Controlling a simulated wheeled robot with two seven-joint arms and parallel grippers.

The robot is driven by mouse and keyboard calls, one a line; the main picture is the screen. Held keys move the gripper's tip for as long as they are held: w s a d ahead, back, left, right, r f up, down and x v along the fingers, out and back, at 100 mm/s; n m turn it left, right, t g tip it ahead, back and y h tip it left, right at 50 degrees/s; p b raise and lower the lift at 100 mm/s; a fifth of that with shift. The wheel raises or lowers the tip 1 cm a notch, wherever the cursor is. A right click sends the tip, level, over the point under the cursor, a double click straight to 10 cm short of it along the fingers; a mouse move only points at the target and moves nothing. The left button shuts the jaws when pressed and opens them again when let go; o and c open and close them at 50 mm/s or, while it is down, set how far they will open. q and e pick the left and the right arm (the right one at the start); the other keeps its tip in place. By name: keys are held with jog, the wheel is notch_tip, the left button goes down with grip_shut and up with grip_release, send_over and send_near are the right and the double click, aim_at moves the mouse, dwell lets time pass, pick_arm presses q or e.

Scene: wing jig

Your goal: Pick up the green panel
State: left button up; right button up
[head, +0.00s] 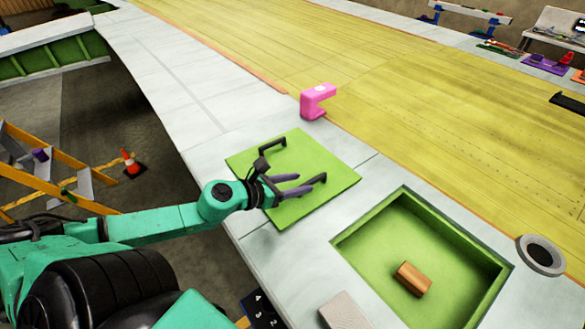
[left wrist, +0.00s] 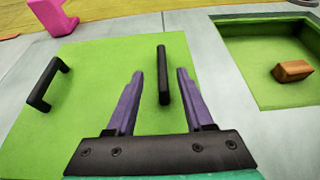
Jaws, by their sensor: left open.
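The green panel (head: 312,160) lies flat on the light grey wing surface in the head view, with two black handles on it. My left gripper (head: 308,185) is over the panel, by the handle nearer the recess (head: 322,180). In the left wrist view the panel (left wrist: 100,75) fills the middle, and that black handle (left wrist: 162,75) stands between the two purple fingers of my left gripper (left wrist: 158,85). The fingers are apart and the handle does not look gripped. The other handle (left wrist: 45,85) is at the left. My right gripper is not in view.
A green recess (head: 385,230) in the wing holds a wooden block (head: 413,278). A pink clamp-like part (head: 316,101) stands just beyond the panel. A round dark-holed ring (head: 541,255) is at the right. A grey block (head: 345,312) sits at the near edge.

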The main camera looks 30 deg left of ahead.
aim_at(309, 182)
pick_arm(q)
jog(key=shift+x, duration=0.8)
jog(key=x, duration=0.3)
jog(key=shift+w+d+f, duration=0.15)
jog(key=shift+w+f, duration=0.05)
jog(key=shift+w, duration=0.05)
jog(key=shift+s, duration=0.1)
jog(key=shift+s, duration=0.1)
grip_shut()
jog(key=shift+r, duration=0.1)
dwell(0.5)
